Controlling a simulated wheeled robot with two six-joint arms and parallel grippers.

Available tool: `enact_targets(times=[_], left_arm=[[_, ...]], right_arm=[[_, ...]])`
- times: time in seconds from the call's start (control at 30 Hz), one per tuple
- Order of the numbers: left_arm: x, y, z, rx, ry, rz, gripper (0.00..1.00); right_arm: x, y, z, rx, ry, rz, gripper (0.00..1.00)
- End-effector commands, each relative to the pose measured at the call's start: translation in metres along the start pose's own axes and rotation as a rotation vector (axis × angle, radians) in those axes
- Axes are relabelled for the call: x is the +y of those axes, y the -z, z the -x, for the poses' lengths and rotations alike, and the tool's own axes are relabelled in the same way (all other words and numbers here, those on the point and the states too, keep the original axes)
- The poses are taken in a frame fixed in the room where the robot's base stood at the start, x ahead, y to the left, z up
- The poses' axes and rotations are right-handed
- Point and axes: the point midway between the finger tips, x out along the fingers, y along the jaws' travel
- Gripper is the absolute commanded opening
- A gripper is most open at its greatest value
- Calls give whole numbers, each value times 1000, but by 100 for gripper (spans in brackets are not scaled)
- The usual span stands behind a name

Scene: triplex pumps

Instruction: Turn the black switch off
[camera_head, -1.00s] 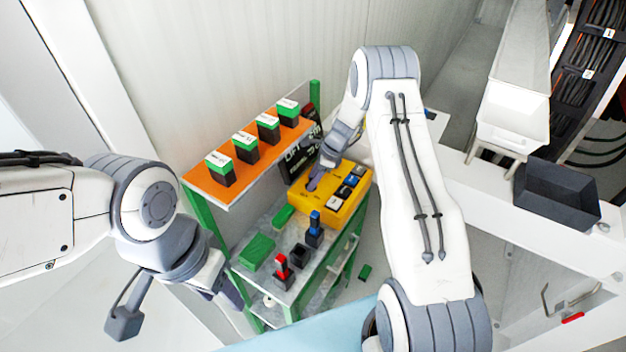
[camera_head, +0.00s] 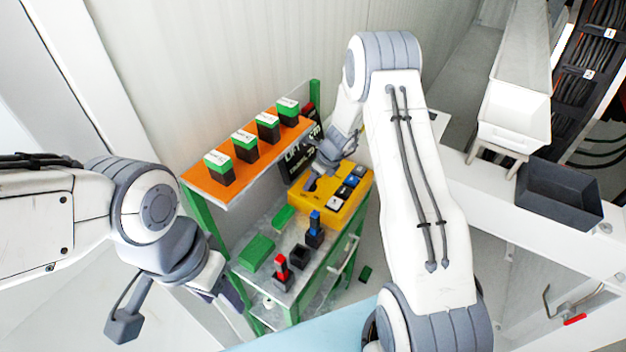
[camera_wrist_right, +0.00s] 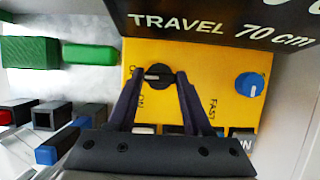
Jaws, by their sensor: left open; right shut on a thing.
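The black switch (camera_wrist_right: 157,74) is a round knob on the yellow control box (camera_wrist_right: 190,55), which also shows in the head view (camera_head: 325,215). Its bar lies roughly level across the right wrist view, with an ON label below and a partly hidden label to the left. My right gripper (camera_wrist_right: 160,77) is shut on the black switch, one finger at each side. In the head view, my right gripper (camera_head: 314,180) hides the switch. My left gripper (camera_head: 230,298) is open and empty, left of the workbench.
A blue knob (camera_wrist_right: 250,85) sits on the box at the right. A black sign (camera_wrist_right: 220,22) stands close behind. An orange shelf (camera_head: 205,190) holds several green-topped blocks.

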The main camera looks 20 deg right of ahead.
Motion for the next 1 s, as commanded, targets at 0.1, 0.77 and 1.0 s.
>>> enact_targets(times=[0.1, 0.77, 1.0], left_arm=[[0, 0, 0, 0, 0, 0, 50], [0, 0, -1, 0, 0, 0, 50], [0, 0, -6, 0, 0, 1, 50]], right_arm=[[-2, -2, 1, -4, 6, -5, 0], [-1, -1, 6, -2, 4, -3, 62], [-3, -2, 49, -6, 10, -3, 62]])
